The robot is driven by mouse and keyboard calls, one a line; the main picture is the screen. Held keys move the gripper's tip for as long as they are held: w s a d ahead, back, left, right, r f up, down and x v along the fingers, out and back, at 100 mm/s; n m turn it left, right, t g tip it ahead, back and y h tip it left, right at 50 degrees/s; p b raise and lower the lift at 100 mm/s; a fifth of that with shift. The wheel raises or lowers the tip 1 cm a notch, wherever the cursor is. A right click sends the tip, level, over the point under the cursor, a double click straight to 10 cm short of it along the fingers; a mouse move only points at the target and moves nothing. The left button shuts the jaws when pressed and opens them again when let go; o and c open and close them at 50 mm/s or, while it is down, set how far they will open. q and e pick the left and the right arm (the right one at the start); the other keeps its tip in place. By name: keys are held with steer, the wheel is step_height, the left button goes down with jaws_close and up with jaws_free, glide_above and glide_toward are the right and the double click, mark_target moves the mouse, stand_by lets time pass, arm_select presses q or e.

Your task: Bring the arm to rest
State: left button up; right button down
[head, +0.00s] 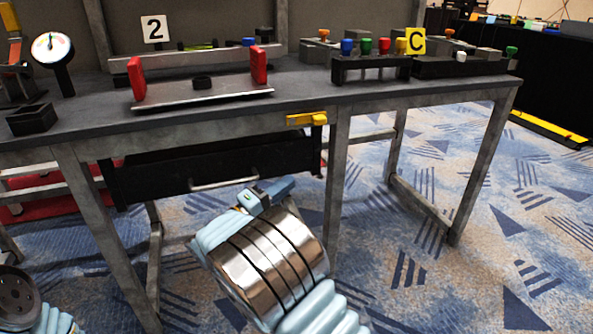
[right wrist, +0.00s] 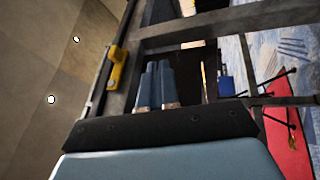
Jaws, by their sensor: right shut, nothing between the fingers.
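My right arm rises from the bottom middle of the head view, and its gripper (head: 284,188) is just below and in front of the bench's right part, near the black drawer (head: 215,165). In the right wrist view the two fingers of this gripper (right wrist: 157,72) are together, with nothing between them. A small part of my left arm shows at the bottom left corner of the head view; its gripper is not in view.
The grey bench (head: 400,102) holds a tray with red ends (head: 205,92), a gauge (head: 51,48) and a rack of coloured knobs (head: 372,67). A yellow latch (head: 307,119) sits on its front edge. The drawer's silver handle (head: 224,182) sticks out.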

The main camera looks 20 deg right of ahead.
steer(key=shift+s+a+f, duration=0.2)
steer(key=shift+a, duration=0.1)
